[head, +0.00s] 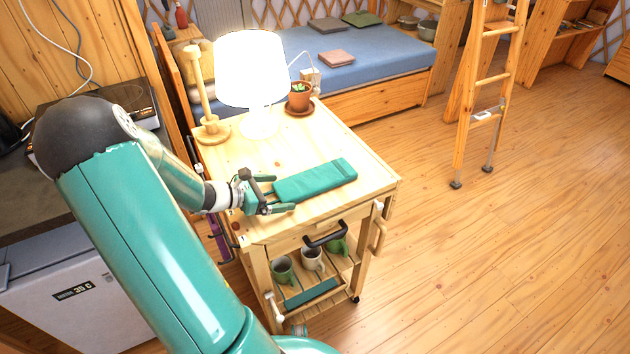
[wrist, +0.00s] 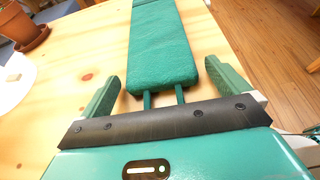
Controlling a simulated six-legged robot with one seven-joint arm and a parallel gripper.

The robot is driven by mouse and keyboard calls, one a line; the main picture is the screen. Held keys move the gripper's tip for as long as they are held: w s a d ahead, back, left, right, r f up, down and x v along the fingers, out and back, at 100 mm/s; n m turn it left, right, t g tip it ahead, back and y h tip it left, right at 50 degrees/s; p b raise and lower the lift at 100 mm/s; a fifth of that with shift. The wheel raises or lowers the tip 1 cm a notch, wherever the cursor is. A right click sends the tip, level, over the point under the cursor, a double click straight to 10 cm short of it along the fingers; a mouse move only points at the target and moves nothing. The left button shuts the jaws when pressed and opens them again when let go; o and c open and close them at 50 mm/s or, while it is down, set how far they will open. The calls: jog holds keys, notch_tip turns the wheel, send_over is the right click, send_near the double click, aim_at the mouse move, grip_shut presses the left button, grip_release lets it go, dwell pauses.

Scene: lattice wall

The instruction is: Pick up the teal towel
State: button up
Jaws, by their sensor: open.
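The teal towel (head: 318,180) lies folded into a long flat strip on the wooden cart top (head: 350,150). My gripper (head: 280,193) is at the towel's left end, low over the cart top. In the wrist view, the towel (wrist: 160,45) runs away from my open gripper (wrist: 163,72). Its near end lies between the two green fingers, with a clear gap on the left and a narrower one on the right. Two thin teal rods show between the towel's near end and the black bar of my gripper; what they belong to is unclear.
A lit white lamp (head: 256,80), a potted plant (head: 299,97) and a wooden stand (head: 205,100) occupy the far side of the cart top. A black drawer handle (head: 324,234) juts out in front.

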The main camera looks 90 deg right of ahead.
jog(key=shift+s+d+f, duration=0.15)
jog(key=shift+s, duration=0.05)
jog(key=c, duration=0.9)
